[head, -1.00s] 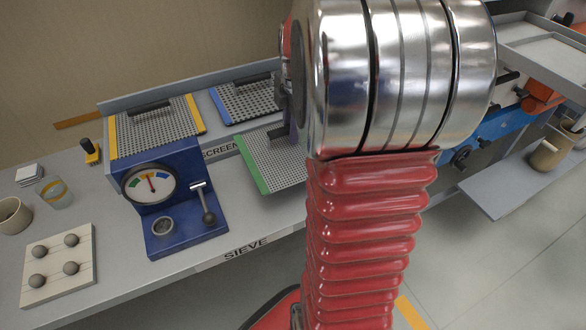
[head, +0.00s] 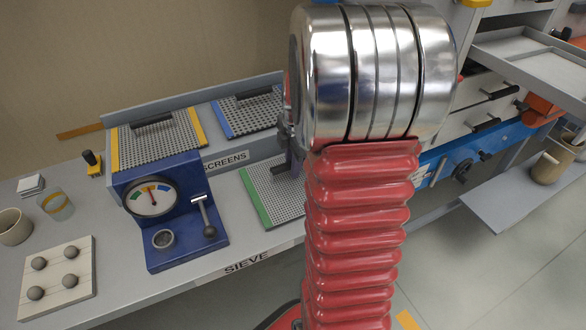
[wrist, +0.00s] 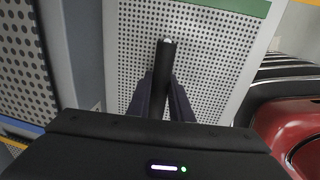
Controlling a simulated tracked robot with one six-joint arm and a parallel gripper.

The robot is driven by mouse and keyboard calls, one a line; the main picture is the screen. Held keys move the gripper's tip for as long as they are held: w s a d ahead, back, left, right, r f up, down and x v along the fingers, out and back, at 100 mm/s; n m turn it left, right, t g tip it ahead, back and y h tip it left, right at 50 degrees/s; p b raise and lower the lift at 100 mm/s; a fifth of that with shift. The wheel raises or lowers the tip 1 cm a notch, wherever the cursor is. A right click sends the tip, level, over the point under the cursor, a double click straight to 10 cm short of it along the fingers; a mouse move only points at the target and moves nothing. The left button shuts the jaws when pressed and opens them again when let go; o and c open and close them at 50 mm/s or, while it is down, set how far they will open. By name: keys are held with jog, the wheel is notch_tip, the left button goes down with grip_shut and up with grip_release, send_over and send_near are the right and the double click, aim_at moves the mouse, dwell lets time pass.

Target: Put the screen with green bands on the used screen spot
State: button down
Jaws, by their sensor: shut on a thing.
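The green-banded screen (head: 268,190) is a grey perforated plate with a green strip along its left edge in the head view. It lies low over the bench, right of the blue gauge unit; I cannot tell whether it touches the bench. In the wrist view the screen (wrist: 215,50) fills the middle, with its green band at the top. My gripper (wrist: 161,88) is shut on the screen's black upright handle. In the head view my gripper (head: 284,165) is partly hidden by my arm, as is the screen's right part. I cannot make out a marked used screen spot.
A yellow-banded screen (head: 165,138) lies above the blue gauge unit (head: 175,215). A blue-banded screen (head: 250,112) lies on the raised shelf labelled SCREENS. A board with grey balls (head: 57,278), a glass (head: 56,202) and a cup (head: 13,227) stand left.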

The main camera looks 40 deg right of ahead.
aim_at(295, 180)
jog(key=shift+f, duration=0.85)
jog(key=c, duration=1.6)
grip_release()
jog(key=r, duration=0.4)
jog(key=s+r, duration=0.1)
jog(key=r, duration=0.7)
jog(key=shift+s+a, duration=0.25)
jog(key=shift+s, duration=0.1)
jog(key=shift+a, duration=0.1)
